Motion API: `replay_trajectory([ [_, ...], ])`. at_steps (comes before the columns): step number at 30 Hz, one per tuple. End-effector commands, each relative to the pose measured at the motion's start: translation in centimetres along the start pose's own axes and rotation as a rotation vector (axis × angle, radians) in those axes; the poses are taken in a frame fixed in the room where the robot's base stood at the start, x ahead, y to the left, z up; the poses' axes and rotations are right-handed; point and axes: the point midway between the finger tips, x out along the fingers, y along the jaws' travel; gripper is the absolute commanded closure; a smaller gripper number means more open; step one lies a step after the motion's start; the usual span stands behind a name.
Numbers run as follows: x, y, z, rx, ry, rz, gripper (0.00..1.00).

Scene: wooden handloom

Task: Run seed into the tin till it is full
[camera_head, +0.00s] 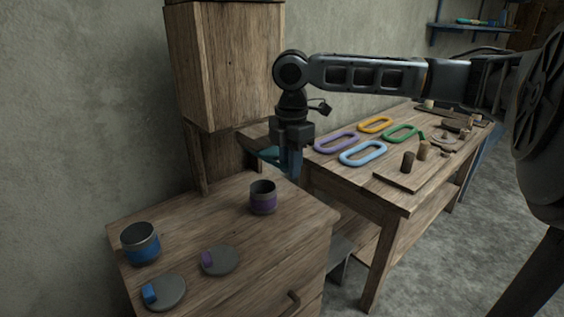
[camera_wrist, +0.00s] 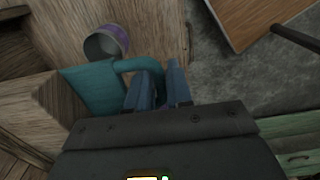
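A tin with a purple band (camera_head: 263,198) stands upright and open on the cabinet top, below and in front of the tall wooden bin (camera_head: 226,70). In the wrist view the tin (camera_wrist: 106,42) looks dark grey inside, and I make out no seed in it. A teal lever (camera_wrist: 92,95) juts out by the bin's lower end, and it also shows in the head view (camera_head: 266,154). My gripper (camera_head: 291,172) is at its outer end, above and right of the tin. In the wrist view the fingers (camera_wrist: 157,84) appear closed around the lever's end.
A tin with a blue band (camera_head: 140,243) stands at the left of the cabinet top. Lids with a blue knob (camera_head: 165,292) and a purple knob (camera_head: 221,261) lie in front. A bench (camera_head: 350,180) with coloured rings and wooden pieces stands at right.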

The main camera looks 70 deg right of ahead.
Motion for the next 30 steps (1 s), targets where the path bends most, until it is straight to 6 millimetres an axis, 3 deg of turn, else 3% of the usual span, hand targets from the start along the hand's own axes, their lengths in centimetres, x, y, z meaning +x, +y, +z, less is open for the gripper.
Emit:
replay_trajectory([
  [6, 0.0, 0.0, 0.0, 0.000, 0.000, 0.000, 1.00],
  [19, 0.0, -0.2, 0.0, 0.001, 0.000, 0.000, 1.00],
  [30, 0.0, -1.7, 0.0, 0.002, 0.001, -0.001, 1.00],
])
